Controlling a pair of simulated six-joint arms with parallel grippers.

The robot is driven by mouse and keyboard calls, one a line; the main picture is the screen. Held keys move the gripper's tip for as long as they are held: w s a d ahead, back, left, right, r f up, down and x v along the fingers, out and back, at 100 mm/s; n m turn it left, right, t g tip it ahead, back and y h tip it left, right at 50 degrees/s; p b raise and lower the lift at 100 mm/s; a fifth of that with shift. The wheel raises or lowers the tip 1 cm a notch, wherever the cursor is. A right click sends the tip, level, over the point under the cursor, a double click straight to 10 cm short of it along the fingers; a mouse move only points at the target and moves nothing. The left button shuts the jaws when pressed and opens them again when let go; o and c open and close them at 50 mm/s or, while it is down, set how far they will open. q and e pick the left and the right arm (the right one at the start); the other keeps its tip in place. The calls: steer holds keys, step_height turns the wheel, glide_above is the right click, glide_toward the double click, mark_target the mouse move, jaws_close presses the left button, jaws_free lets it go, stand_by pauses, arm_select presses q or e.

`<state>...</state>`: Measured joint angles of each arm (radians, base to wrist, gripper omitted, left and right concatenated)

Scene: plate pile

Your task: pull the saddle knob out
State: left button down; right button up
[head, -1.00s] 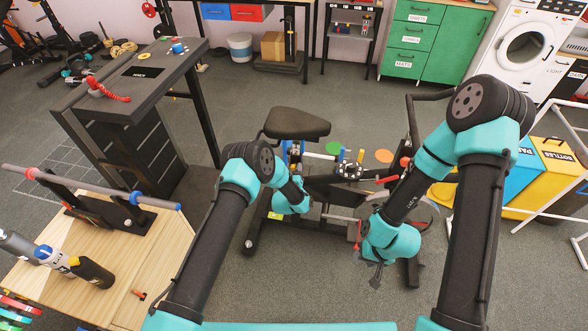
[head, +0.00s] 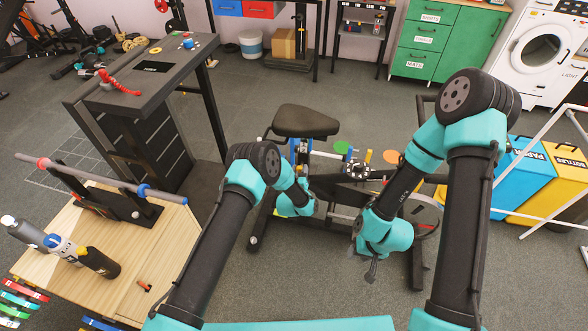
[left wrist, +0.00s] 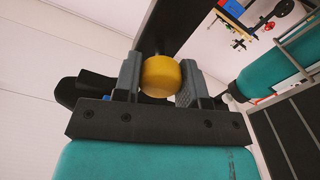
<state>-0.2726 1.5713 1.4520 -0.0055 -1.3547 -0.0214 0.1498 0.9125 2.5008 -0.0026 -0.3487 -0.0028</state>
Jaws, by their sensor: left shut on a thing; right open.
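The exercise bike's black saddle (head: 305,122) is in the middle of the head view, above my left wrist. The knob (left wrist: 160,76) is a yellow rounded piece in the left wrist view. My left gripper (left wrist: 160,84) is shut on it, one grey finger on each side. In the head view my left forearm and wrist hide the left fingers and the knob. My right gripper (head: 372,270) is open and empty, low beside the bike, right of the left wrist and apart from the saddle.
A wooden table (head: 150,245) with a bar rack and bottles stands at left. A dark desk (head: 150,72) stands behind it. Blue (head: 519,165) and yellow (head: 552,190) bins and a white frame stand at right. Grey floor is open behind the saddle.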

arm_select(q)
steer(key=shift+s+f, duration=0.1)
steer(key=c, duration=0.7)
jaws_free()
steer(key=v, duration=1.7)
steer(key=shift+s+a, duration=0.1)
steer(key=shift+s, duration=0.1)
